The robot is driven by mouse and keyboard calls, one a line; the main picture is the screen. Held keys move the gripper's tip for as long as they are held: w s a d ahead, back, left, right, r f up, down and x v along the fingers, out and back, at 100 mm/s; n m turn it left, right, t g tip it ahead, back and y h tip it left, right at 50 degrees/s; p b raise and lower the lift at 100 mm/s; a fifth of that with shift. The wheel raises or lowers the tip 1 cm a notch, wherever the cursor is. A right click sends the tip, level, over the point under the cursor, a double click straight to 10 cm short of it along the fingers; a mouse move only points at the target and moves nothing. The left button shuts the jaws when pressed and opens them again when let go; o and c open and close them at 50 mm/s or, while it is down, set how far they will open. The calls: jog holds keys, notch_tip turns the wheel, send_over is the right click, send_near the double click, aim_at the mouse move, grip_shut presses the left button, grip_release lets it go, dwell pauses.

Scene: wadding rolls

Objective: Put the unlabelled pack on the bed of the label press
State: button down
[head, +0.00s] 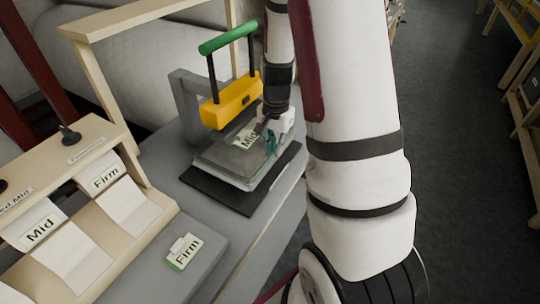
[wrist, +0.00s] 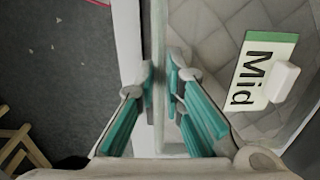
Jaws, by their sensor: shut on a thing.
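A clear-sided pack (head: 222,165) with quilted grey wadding lies flat at the label press (head: 230,105), under the raised yellow head with its green handle. A "Mid" tile (head: 246,138) with a green stripe and white knob lies over it. In the wrist view the quilted pack (wrist: 205,45) fills the right side, with the "Mid" tile (wrist: 262,72) on it. My gripper (head: 272,140) is at the pack's right side. Its teal fingers (wrist: 161,78) are shut on the pack's upright edge. The bed is mostly hidden under the pack.
A dark mat (head: 240,200) lies under the press on the grey bench. A "Firm" tile (head: 183,251) sits on a grey block in front. A wooden rack (head: 150,205) with "Mid" and "Firm" labels stands left. A wooden frame rises behind. Open floor (head: 455,180) lies right.

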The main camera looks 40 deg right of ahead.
jog(key=shift+w+a, duration=0.5)
jog(key=shift+a, duration=0.05)
jog(key=shift+f, duration=1.8)
jog(key=shift+f, duration=0.15)
jog(key=c, duration=1.7)
grip_release()
notch_tip(320, 180, up, 12)
jog(key=s+a+r+n+t, duration=0.1)
jog(key=s+a+r+n, duration=0.2)
jog(key=a+r, duration=0.25)
jog(key=s+a+r+n+t, duration=0.1)
jog(key=s+a+r+n, duration=0.3)
jog(key=r, duration=0.3)
jog(key=s+a+r+n+t, duration=0.1)
jog(key=s+a+n, duration=0.1)
jog(key=s, duration=0.1)
jog(key=s+a+r+n+t, duration=0.1)
jog(key=s+a+r+n, duration=0.1)
jog(key=s+a, duration=0.1)
jog(key=s+a+r+n, duration=0.1)
jog(key=s+a+n, duration=0.2)
jog(key=s, duration=0.1)
jog(key=shift+a+r+t, duration=0.2)
jog(key=shift+r+t, duration=0.1)
jog(key=shift+t, duration=0.1)
